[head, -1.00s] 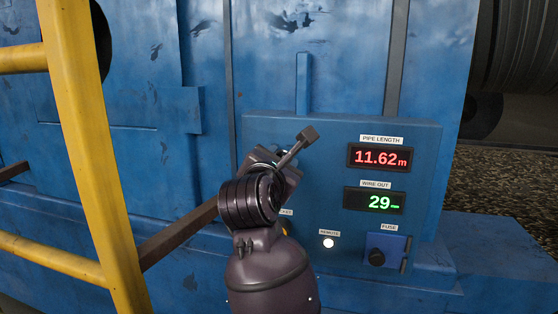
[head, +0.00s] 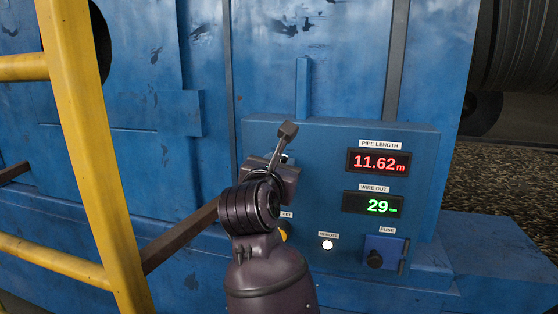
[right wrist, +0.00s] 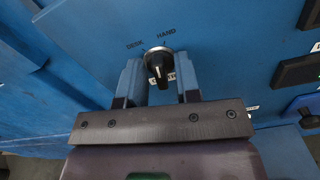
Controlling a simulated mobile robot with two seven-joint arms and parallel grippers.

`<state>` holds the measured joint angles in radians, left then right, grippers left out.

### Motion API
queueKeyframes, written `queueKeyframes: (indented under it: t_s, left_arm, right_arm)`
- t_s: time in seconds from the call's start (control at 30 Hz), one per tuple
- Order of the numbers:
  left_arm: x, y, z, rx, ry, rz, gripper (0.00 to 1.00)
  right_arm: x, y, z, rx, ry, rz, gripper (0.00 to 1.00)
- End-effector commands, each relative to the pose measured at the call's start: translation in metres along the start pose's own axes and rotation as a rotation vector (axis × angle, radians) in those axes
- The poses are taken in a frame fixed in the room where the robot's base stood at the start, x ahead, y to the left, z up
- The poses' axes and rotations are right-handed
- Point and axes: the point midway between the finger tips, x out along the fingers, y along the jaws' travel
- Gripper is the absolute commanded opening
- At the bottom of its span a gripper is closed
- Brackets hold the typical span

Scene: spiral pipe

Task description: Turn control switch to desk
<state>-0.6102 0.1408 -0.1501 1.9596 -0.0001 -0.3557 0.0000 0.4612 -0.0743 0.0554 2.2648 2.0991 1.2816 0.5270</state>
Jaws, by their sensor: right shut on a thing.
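The control switch is a round black knob (right wrist: 158,64) with a white mark on its lower part in the right wrist view. It sits on the blue panel (right wrist: 215,25), with the printed words DESK (right wrist: 135,44) to its upper left and HAND (right wrist: 166,34) above it. My right gripper (right wrist: 159,86) is shut on the knob, with one blue-looking finger on each side of it. In the head view my right gripper (head: 275,174) is against the left part of the panel, and my wrist hides the knob. My left gripper is not in view.
A yellow railing (head: 91,150) stands close on the left.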

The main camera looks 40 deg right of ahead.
Motion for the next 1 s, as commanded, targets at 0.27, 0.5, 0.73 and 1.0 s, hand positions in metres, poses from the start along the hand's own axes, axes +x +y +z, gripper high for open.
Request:
queueKeyframes:
  t_s: [0.27, 0.5, 0.73, 1.0]
  left_arm:
    - [-0.0042, -0.0007, 0.0042, -0.001, -0.016, -0.001, 0.0]
    - [-0.0045, -0.0007, 0.003, -0.001, -0.014, -0.001, 0.0]
    - [-0.0048, -0.0007, 0.0022, -0.001, -0.012, -0.001, 0.0]
    - [-0.005, -0.0007, 0.0021, -0.001, -0.012, -0.001, 0.0]
  right_arm:
    - [0.0003, 0.0009, -0.0006, -0.261, 0.002, 0.0, 0.07]
    - [0.0003, 0.0015, -0.0009, -0.468, 0.001, 0.0, 0.07]
    - [0.0002, 0.0019, -0.0011, -0.613, 0.001, 0.0, 0.07]
    - [0.0002, 0.0022, -0.0013, -0.702, 0.001, 0.0, 0.07]
